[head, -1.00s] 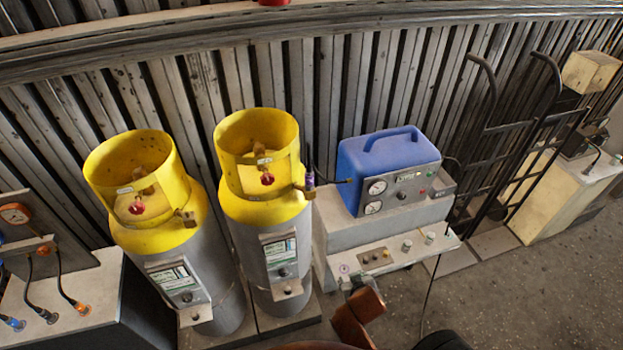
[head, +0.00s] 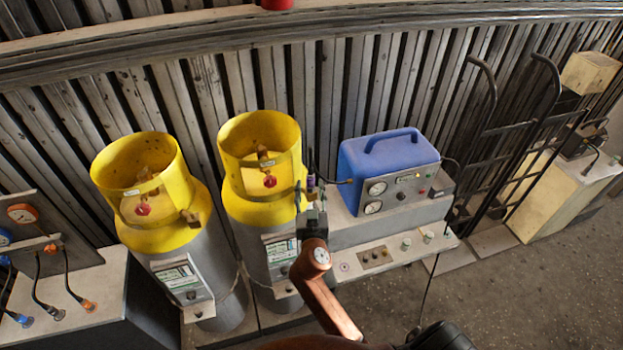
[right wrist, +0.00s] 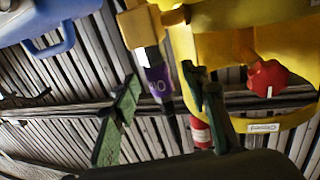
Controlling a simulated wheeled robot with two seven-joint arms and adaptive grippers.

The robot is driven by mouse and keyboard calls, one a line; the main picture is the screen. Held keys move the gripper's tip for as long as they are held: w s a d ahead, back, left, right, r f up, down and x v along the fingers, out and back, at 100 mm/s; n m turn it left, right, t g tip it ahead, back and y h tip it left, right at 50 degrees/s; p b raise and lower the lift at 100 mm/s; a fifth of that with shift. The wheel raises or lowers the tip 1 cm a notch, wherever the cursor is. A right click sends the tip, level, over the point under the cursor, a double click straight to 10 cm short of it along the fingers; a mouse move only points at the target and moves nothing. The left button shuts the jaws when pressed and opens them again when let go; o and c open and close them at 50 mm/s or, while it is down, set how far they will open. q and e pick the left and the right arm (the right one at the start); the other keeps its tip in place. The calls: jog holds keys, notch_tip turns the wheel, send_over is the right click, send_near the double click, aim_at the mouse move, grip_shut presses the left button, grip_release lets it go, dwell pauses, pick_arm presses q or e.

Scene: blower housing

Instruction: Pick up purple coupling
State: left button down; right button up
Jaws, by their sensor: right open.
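The purple coupling (head: 311,182) stands at the right side of the second yellow-topped cylinder (head: 262,205), beside its brass fitting. In the right wrist view the purple coupling (right wrist: 157,80) hangs below a brass block, with a dark tip, between the two green fingers. My right gripper (head: 309,197) is open, its fingers reaching up toward the coupling. In the wrist view the gripper (right wrist: 160,100) has a finger on each side of the coupling, with visible gaps; contact is not seen. My left gripper is not in view.
Another yellow-topped cylinder (head: 155,215) stands to the left. A blue case with gauges (head: 390,170) sits on a grey bench (head: 400,225) to the right. A red valve knob (right wrist: 268,78) is close to the right finger in the wrist view. A hand truck (head: 510,140) leans farther right.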

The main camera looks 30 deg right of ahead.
aim_at(311, 185)
jog(key=shift+r+p+x, duration=0.2)
jog(key=shift+p+x, duration=0.2)
jog(key=shift+x, duration=0.8)
jog(key=shift+w+d+f, duration=0.15)
jog(key=shift+w+d, duration=0.15)
jog(key=shift+d, duration=0.1)
jog(key=shift+a, duration=0.1)
jog(key=shift+s, duration=0.1)
jog(key=shift+c, duration=0.9)
grip_shut()
